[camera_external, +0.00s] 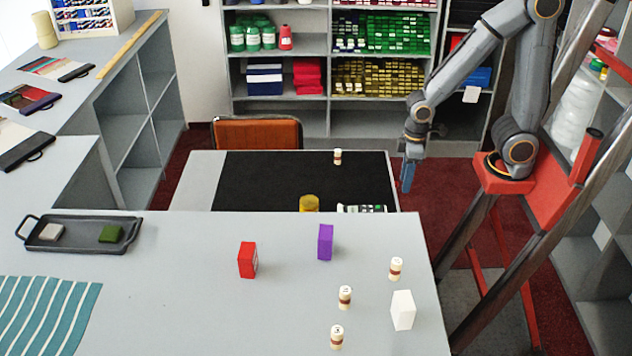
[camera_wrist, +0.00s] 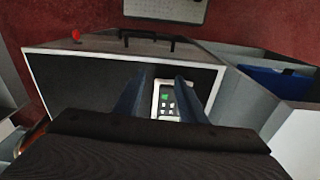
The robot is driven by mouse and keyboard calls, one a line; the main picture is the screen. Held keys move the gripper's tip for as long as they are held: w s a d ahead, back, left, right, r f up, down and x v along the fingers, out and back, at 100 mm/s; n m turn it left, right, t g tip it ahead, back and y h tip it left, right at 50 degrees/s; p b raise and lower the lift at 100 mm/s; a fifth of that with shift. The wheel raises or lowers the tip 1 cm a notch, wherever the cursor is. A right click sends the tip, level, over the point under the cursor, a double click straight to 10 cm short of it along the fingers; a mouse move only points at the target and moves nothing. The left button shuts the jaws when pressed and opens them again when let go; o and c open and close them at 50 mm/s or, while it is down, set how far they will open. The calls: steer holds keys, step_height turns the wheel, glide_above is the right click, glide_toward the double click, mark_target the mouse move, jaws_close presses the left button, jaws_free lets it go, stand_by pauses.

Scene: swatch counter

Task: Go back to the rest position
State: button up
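My gripper (camera_external: 406,187) hangs from my arm in the external view, pointing down beside the right edge of the black-topped desk (camera_external: 260,180). There its blue fingers overlap, so the gap does not show. In the wrist view, the two blue fingers of my gripper (camera_wrist: 161,80) stand apart. A white-framed item with a dark and green face (camera_wrist: 166,102) shows between them; it looks to lie beyond the fingers rather than in their grip. My arm is bent, with its elbow raised.
The grey counter (camera_external: 200,310) in front holds a red box (camera_external: 247,260), a purple box (camera_external: 325,242), a white box (camera_external: 403,310), several small cream bottles (camera_external: 345,297) and a dark tray (camera_external: 70,247). An orange chair (camera_external: 258,133) stands behind the desk. Shelves (camera_external: 310,95) line the back.

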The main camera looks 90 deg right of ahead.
step_height(320, 180, up, 13)
steer(key=a+t+p, duration=0.1)
steer(key=p, duration=1.1)
steer(key=shift+n, duration=0.3)
steer(key=shift+o, duration=0.5)
steer(key=shift+a+r+t, duration=0.1)
steer(key=shift+t, duration=0.2)
steer(key=shift+r, duration=0.1)
